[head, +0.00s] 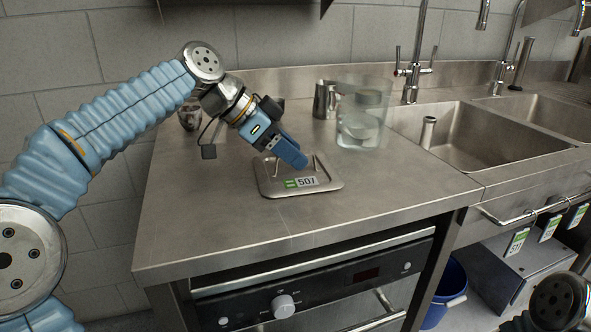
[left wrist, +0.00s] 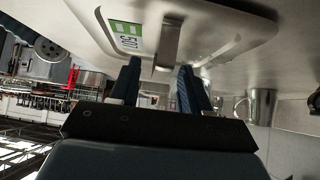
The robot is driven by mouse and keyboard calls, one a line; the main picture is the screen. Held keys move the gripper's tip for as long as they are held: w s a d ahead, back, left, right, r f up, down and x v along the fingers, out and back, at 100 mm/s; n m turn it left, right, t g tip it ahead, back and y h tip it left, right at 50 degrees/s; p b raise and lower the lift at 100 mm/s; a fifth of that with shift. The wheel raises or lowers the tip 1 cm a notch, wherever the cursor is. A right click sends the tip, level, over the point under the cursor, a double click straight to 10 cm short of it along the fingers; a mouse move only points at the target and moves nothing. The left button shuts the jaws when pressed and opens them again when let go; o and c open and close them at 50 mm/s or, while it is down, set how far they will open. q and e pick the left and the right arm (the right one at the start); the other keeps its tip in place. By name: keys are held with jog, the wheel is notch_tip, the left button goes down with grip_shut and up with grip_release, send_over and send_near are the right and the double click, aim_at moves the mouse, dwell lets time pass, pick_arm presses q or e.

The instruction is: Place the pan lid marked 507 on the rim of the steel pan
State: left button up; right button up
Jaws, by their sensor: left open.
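The pan lid marked 507 (head: 333,186) is a rectangular steel lid with rounded corners and a raised strap handle. It lies flat on the steel counter, with a green and white 507 label on its near side. My left gripper (head: 298,161) is low over the lid at its handle. In the left wrist view the handle (left wrist: 167,45) stands between the open, spread fingers of the gripper (left wrist: 158,75), and the label shows beside it. I see no grip on the handle. I cannot make out the steel pan in either view. My right gripper is not in view.
A clear container (head: 361,125) and a metal jug (head: 324,99) stand behind the lid to the right. A glass (head: 190,118) stands at the back left. Sinks (head: 480,150) with taps adjoin the counter's right. The counter's front (head: 220,235) is bare. A blue bucket (head: 445,296) stands below.

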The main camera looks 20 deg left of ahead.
pick_arm(q)
jog(key=shift+c, duration=0.2)
grip_shut()
jog(key=shift+r, duration=0.15)
